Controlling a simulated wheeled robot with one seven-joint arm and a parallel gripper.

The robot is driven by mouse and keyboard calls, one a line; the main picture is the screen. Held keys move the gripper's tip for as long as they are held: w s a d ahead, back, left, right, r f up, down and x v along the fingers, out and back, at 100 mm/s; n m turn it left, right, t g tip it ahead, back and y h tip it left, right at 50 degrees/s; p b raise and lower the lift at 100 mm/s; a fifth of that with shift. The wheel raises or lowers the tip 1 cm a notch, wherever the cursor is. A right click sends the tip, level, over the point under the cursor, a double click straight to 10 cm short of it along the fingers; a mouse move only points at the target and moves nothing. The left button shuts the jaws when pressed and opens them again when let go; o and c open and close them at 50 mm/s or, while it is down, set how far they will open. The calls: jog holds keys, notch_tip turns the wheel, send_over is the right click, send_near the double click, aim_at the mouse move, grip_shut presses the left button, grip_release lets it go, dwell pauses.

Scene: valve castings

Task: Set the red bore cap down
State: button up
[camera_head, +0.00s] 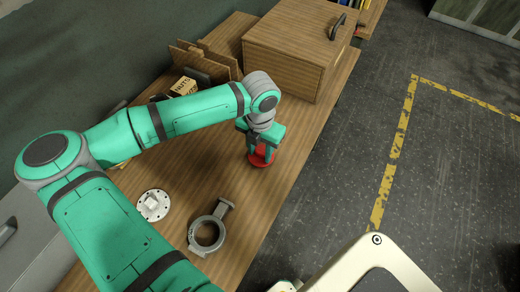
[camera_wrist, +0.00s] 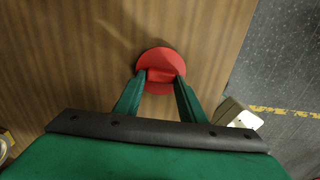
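The red bore cap (camera_head: 262,157) is a round red disc with a raised block in its middle. It is under my gripper (camera_head: 263,148), at the right part of the wooden bench (camera_head: 205,170). In the wrist view the cap (camera_wrist: 160,58) shows from above, with its block between the two fingertips of my gripper (camera_wrist: 160,78). The fingers appear shut on the block. The cap is level and at or very close to the bench top; I cannot tell whether it touches.
A grey ring-shaped part with an arm (camera_head: 208,233) and a pale round flange (camera_head: 153,205) lie nearer on the bench. A large wooden box (camera_head: 290,48) and a small box marked NUTS (camera_head: 184,87) stand behind. Bare wood surrounds the cap; the bench's right edge is close.

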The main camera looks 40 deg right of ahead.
jog(key=o, duration=0.3)
notch_tip(320, 180, up, 11)
dwell(0.5)
jog(key=shift+f, duration=0.15)
dwell(0.6)
